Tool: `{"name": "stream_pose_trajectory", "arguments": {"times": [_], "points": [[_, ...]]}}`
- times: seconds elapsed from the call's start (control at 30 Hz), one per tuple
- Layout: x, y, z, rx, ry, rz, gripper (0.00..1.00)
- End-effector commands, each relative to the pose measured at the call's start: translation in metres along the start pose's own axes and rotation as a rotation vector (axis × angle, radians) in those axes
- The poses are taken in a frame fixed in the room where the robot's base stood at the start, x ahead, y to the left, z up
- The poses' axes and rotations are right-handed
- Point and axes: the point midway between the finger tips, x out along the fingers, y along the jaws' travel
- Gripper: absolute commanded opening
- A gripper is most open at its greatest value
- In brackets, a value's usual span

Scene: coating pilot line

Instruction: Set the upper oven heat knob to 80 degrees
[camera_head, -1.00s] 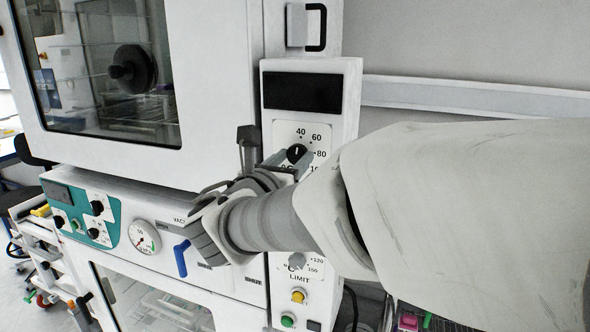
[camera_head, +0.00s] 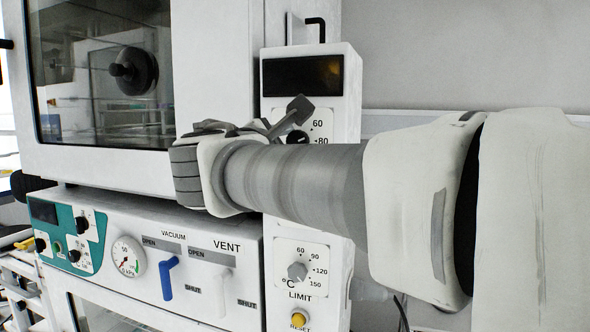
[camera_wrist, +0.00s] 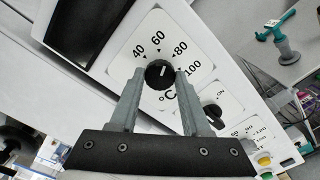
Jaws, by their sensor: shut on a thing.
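The upper heat knob (camera_wrist: 158,73) is black and round with a white pointer line, on a white plate marked 40, 60, 80, 100 and °C. In the wrist view the line points up, roughly towards 60 or between 60 and 80; I cannot tell exactly. My gripper (camera_wrist: 160,78) is shut on the knob, one grey finger on each side. In the head view the knob (camera_head: 298,138) is partly hidden by my gripper and wrist, with 60 and 80 visible to its right.
A dark display (camera_head: 302,76) is above the dial. Below is the LIMIT knob (camera_head: 297,271) with a yellow button (camera_head: 299,319). To the left are the oven door window (camera_head: 100,75), a pressure gauge (camera_head: 129,257), a blue lever (camera_head: 168,278) and a white VENT lever (camera_head: 223,290).

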Motion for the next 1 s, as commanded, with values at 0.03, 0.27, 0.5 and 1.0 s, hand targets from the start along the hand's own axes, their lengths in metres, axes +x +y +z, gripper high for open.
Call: {"name": "stream_pose_trajectory", "arguments": {"times": [0.03, 0.27, 0.5, 1.0], "points": [[0.0004, -0.0062, -0.0039, 0.044, -0.001, -0.001, 0.00], [0.0001, -0.0048, -0.0035, 0.225, 0.000, -0.001, 0.00], [0.0001, -0.0031, -0.0027, 0.351, 0.001, -0.002, 0.00], [0.0002, -0.0007, -0.0007, 0.424, 0.000, -0.002, 0.00]]}}
